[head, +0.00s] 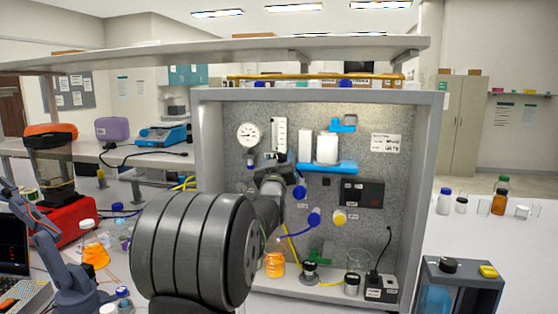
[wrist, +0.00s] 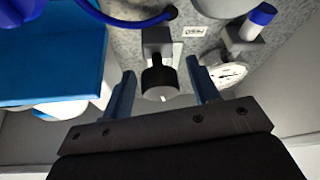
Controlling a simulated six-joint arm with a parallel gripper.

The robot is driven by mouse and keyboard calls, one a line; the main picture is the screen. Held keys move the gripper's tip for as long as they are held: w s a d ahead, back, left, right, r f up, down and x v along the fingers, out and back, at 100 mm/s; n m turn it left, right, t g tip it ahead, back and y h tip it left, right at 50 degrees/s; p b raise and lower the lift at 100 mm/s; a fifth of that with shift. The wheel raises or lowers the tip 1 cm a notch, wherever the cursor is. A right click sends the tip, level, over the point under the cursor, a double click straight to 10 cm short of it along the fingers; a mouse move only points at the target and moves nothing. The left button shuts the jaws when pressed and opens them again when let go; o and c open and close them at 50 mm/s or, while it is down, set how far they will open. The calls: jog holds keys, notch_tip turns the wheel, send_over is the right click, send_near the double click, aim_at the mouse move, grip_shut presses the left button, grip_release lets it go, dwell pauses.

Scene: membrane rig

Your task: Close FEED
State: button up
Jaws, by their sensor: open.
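In the wrist view a round black knob (wrist: 159,84) with a pale mark on its face sits on a grey block on the speckled panel. A small white label (wrist: 194,31) is beside it, too small to read, so I cannot tell whether it says FEED. My gripper (wrist: 160,68) is open, with one blue finger on each side of the knob. I see a gap on both sides, and the fingers do not clearly touch it. In the head view my arm covers the knob and most of the gripper.
A dial gauge (head: 248,135) is left of my arm and a blue shelf (head: 330,167) is right. Blue knobs (head: 314,217) and a yellow knob (head: 339,217) are lower on the panel. An orange bottle (head: 275,264) stands below. A blue tube (wrist: 125,17) runs near the knob.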

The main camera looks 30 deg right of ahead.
jog(key=c, duration=0.9)
jog(key=shift+r+m+g+h, duration=0.1)
jog(key=shift+m+g+h, duration=0.35)
jog(key=shift+m, duration=0.75)
jog(key=shift+m+g+h, duration=0.25)
jog(key=shift+m+h, duration=0.3)
jog(key=shift+m, duration=0.65)
jog(key=shift+c, duration=0.2)
jog(key=o, duration=0.9)
jog(key=shift+o, duration=0.2)
jog(key=v, duration=1.7)
jog(key=shift+a, duration=0.2)
jog(key=shift+s, duration=0.1)
